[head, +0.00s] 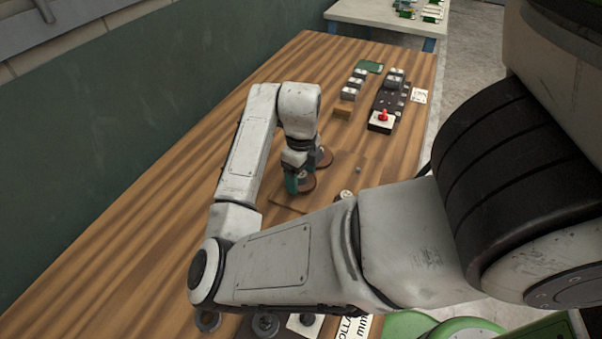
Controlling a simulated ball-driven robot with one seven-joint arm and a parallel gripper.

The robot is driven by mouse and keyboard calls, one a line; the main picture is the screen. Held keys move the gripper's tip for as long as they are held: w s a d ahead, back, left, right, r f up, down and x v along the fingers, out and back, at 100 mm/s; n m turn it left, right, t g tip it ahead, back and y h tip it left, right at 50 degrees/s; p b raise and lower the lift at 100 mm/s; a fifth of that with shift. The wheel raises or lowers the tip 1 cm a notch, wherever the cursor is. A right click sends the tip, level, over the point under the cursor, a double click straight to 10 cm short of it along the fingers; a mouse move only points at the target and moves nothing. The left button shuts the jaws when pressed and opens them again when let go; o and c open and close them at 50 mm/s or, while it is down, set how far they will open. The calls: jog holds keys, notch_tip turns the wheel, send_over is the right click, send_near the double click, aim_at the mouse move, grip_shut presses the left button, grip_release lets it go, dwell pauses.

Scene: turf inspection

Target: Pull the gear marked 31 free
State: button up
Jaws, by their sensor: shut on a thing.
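My gripper (297,186) is low over the wooden table, beneath my bent arm, with a teal finger showing. It is shut on a brown round piece (307,184) that looks like a gear. Its number is too small to read, so I cannot tell if it is the gear marked 31. A second brown round piece (325,158) shows just behind, partly covered by my wrist. I cannot see whether the held piece is still on a peg or lifted clear.
On the wooden table (180,215), a dark panel (390,98) with grey blocks and a red knob (383,115) stands at the back right. Small round parts (266,325) lie at the near edge. A white table (385,14) is beyond. The table's left side is clear.

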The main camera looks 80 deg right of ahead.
jog(key=shift+r+p, duration=1.85)
jog(key=shift+r, duration=0.65)
